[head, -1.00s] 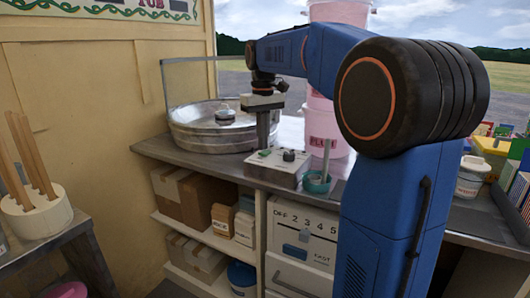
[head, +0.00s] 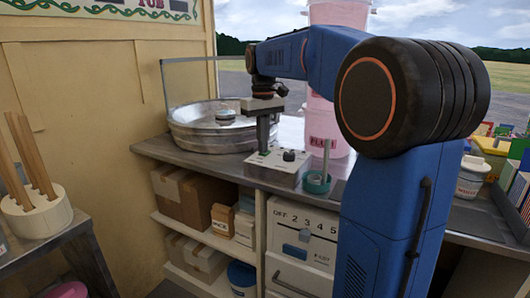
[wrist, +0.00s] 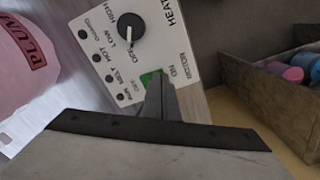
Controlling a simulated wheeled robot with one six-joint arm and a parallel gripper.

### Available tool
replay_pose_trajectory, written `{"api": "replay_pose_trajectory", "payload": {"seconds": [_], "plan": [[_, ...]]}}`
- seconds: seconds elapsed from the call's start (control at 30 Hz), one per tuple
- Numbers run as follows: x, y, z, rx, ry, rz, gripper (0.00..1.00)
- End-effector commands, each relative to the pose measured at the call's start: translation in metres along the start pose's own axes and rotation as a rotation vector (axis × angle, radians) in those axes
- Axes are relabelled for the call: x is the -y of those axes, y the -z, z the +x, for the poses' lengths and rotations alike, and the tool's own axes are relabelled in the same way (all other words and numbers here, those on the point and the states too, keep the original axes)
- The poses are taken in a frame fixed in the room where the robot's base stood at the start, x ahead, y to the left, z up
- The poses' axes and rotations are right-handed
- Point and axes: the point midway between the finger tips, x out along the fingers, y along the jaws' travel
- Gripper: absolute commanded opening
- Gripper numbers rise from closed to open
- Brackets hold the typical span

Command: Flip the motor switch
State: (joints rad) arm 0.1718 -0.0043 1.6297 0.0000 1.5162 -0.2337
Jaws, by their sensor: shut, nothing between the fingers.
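The control box (head: 275,166) stands on the metal counter, pale on top with a dark knob. In the wrist view its panel (wrist: 185,50) carries a HEAT knob (wrist: 131,30) and the words MOTOR and ON. The green motor switch (wrist: 149,77) sits beside these words, partly hidden by my fingers. My gripper (wrist: 158,77) is shut and empty, its fingertips right at the switch. In the head view my gripper (head: 263,142) points down onto the left part of the box. I cannot tell whether it touches the switch or which way the switch is set.
A round metal pan (head: 205,138) with a central hub stands left of the box. Pink tubs (head: 325,130) stand behind it, and a teal cup (head: 316,182) holding a stick is close on its right. In the wrist view, a wooden bin (wrist: 285,90) lies right.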

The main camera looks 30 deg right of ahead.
Motion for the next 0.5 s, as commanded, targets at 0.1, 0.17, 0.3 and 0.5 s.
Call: {"api": "replay_pose_trajectory", "payload": {"seconds": [0.1,0.17,0.3,0.5], "plan": [[0.000,0.000,0.002,0.000,0.000,0.000,0.00],[0.000,0.000,0.002,0.000,0.000,0.000,0.00],[0.000,0.000,0.002,0.000,0.000,0.000,0.00],[0.000,0.001,-0.009,-0.001,0.000,0.000,0.00]]}}
